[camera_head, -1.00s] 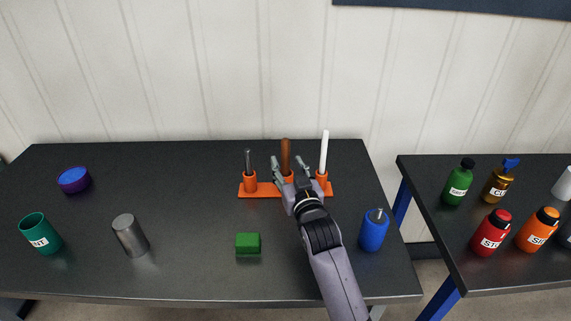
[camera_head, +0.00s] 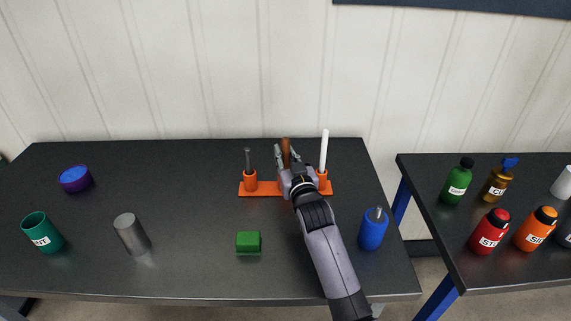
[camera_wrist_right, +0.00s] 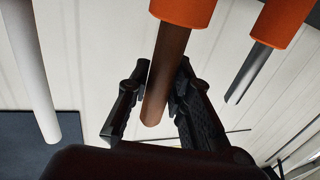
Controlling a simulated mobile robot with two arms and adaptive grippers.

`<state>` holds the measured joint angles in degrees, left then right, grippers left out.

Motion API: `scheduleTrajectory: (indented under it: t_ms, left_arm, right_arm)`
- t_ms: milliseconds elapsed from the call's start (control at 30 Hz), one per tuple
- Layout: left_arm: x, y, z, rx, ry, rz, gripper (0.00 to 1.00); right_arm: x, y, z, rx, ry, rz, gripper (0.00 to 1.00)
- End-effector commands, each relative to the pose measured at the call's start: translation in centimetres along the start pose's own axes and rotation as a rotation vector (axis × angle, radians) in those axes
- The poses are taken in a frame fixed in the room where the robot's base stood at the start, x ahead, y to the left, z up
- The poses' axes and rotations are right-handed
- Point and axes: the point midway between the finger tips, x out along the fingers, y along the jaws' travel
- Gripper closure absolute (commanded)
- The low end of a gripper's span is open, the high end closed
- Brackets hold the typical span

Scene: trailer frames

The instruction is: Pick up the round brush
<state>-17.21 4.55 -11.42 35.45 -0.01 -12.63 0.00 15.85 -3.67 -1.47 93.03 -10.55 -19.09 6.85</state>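An orange holder (camera_head: 263,189) near the back of the black table carries three upright tools. They are a dark thin one (camera_head: 248,160) at left, a brown-handled one (camera_head: 286,147) in the middle and a white one (camera_head: 324,150) at right. Their lower ends are hidden, so the brush shape does not show. My right gripper (camera_head: 287,157) is at the brown handle. In the right wrist view the open fingers (camera_wrist_right: 158,108) stand on either side of the brown handle (camera_wrist_right: 167,75), which is still in its orange socket. My left gripper is not in view.
A green block (camera_head: 248,242), a blue bottle (camera_head: 373,230), a metal cylinder (camera_head: 131,234), a green cup (camera_head: 42,234) and a purple-blue round container (camera_head: 75,179) stand on the table. A second table (camera_head: 452,240) at right holds several bottles. The left middle is clear.

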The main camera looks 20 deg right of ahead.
Motion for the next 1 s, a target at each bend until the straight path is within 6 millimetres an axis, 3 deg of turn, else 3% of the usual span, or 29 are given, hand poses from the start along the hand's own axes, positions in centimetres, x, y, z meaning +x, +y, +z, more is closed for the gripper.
scheduleTrajectory:
  t_ms: [267,667,867,1000]
  left_arm:
    - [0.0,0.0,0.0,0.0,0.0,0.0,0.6]
    - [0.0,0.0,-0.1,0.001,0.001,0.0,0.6]
    - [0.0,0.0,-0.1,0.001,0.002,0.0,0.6]
    - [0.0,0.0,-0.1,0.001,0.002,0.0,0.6]
  right_arm:
    - [0.0,0.0,0.0,0.0,0.0,0.0,1.0]
    - [0.0,0.0,-0.4,0.0,0.001,0.0,1.0]
    - [0.0,0.0,-2.4,0.0,0.004,0.0,1.0]
    - [0.1,0.0,-5.0,0.0,0.007,0.0,1.0]
